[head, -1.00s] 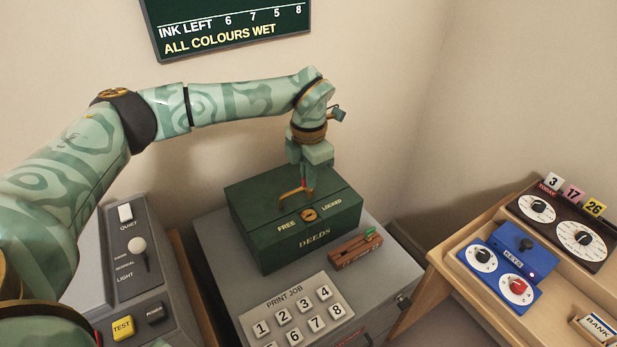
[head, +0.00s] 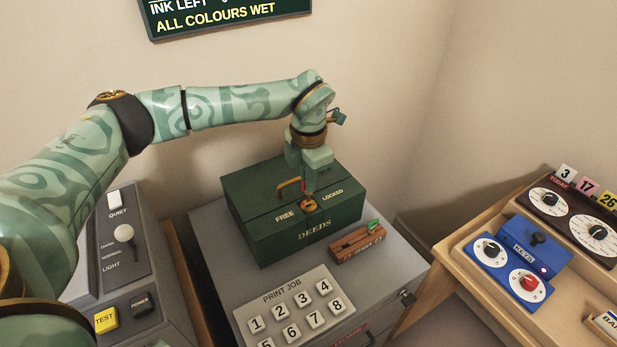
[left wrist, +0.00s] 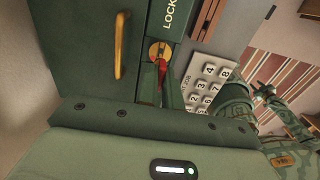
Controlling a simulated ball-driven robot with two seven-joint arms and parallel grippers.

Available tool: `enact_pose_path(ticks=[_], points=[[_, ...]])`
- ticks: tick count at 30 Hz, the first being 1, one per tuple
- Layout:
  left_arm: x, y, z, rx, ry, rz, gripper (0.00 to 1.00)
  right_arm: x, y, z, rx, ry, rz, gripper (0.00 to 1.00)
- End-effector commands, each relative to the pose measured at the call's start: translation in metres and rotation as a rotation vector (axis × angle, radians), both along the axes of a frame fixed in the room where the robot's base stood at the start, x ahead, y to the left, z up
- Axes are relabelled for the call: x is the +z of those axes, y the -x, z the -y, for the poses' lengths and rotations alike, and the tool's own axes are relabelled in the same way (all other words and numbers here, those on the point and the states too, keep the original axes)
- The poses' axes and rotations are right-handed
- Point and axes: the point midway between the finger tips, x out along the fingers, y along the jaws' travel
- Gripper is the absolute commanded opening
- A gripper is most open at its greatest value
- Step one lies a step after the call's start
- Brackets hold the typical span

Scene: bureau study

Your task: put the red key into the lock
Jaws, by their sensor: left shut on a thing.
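The lock is a round brass plate (head: 309,206) on the lid of a dark green box (head: 310,239) labelled DEEDS, between the words FREE and LOCKED. My left gripper (head: 308,193) points down right at the lock and is shut on the red key (left wrist: 161,69). In the left wrist view the key's front end overlaps the brass lock (left wrist: 159,48). I cannot tell whether the tip is in the keyhole or just above it. The fingers hide part of the key and the lock in the head view. My right gripper is not in view.
A brass handle (head: 289,187) stands up from the lid, left of my left gripper. A wooden rack with a green item (head: 358,243) sits right of the box, and a number keypad (head: 296,308) lies in front. A control console (head: 128,262) stands left, a desk with dials (head: 515,262) right.

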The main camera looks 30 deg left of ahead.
Motion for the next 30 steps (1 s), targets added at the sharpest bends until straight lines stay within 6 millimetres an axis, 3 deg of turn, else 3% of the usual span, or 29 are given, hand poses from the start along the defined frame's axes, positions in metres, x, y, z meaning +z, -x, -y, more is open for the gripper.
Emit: enact_pose_path(ticks=[12, 30], points=[[-0.017, 0.000, 0.000, 0.000, 0.000, -0.001, 0.00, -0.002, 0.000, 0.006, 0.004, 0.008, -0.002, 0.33], [-0.021, 0.000, 0.000, 0.000, -0.001, -0.001, 0.00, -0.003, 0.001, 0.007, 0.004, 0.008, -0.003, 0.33]])
